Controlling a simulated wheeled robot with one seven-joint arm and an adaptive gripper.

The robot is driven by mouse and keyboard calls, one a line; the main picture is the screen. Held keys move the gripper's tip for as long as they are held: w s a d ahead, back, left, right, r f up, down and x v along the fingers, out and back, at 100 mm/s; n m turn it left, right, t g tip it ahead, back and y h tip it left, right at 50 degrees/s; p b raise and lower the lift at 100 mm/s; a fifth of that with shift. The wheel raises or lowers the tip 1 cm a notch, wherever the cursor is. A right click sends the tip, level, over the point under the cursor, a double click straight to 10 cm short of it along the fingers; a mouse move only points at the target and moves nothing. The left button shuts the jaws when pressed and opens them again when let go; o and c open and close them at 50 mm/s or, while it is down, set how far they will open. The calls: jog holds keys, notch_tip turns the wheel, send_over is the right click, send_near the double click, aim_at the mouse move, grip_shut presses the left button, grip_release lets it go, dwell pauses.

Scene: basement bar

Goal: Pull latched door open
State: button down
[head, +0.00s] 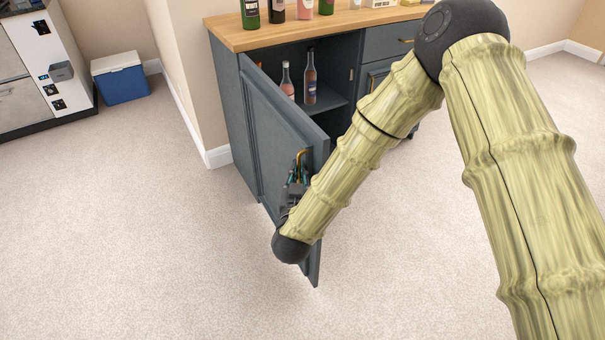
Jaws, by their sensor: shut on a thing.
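The dark blue-grey cabinet door (270,142) stands wide open, hinged at its left side and swung out toward me. A brass handle (304,153) is near the door's free edge. My gripper (298,174) is at this handle and shut on it, in front of the door panel. My arm hides part of the gripper and the lower door. The cabinet (230,112) has a wooden top (285,37). Its open compartment shows a shelf (325,107) with two bottles (310,78) on it.
Bottles (250,13) and a small box stand on the cabinet top. A drawer (385,42) and another door are to the right, partly behind my arm. A blue cooler (122,84) stands at the far left. The carpet (130,220) left of the door is clear.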

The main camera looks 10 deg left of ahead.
jog(key=shift+s+a+r, duration=0.1)
jog(key=shift+a, duration=0.05)
jog(key=c, duration=1.5)
grip_release()
jog(key=shift+d, duration=0.3)
jog(key=shift+c, duration=0.2)
jog(key=shift+a, duration=0.1)
jog(key=s+d, duration=0.1)
jog(key=s, duration=1.1)
jog(key=shift+d, duration=0.35)
jog(key=shift+w, duration=0.1)
